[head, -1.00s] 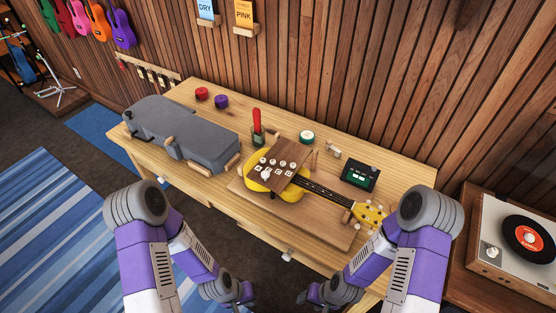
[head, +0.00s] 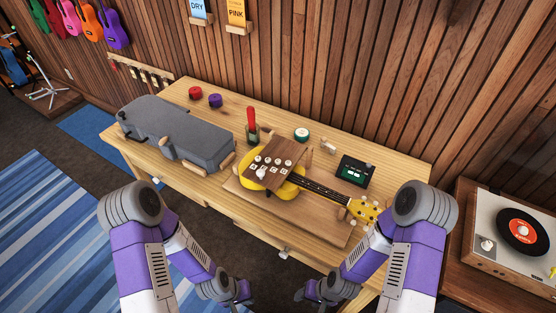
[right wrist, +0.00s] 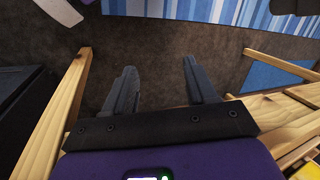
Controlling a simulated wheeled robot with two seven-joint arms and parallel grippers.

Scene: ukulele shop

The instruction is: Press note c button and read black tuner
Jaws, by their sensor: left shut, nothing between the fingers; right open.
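In the head view a wooden board with several white round knobs and lettered white labels (head: 276,160) lies over the body of a yellow ukulele (head: 255,181) on the bench. The letters are too small to read, so I cannot tell which is note C. A black tuner (head: 355,171) with a lit green screen stands right of it, beyond the neck; its reading is illegible. My left gripper (head: 246,299) is shut and empty, low in front of the bench. My right gripper (head: 301,296) is also there; in the right wrist view it is open and empty (right wrist: 160,85).
A grey case (head: 178,135) fills the bench's left part. Red (head: 195,93) and purple (head: 215,100) round items, a red-handled tool (head: 252,121) and a green-and-white round item (head: 301,135) stand behind. A record player (head: 510,235) is at the right.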

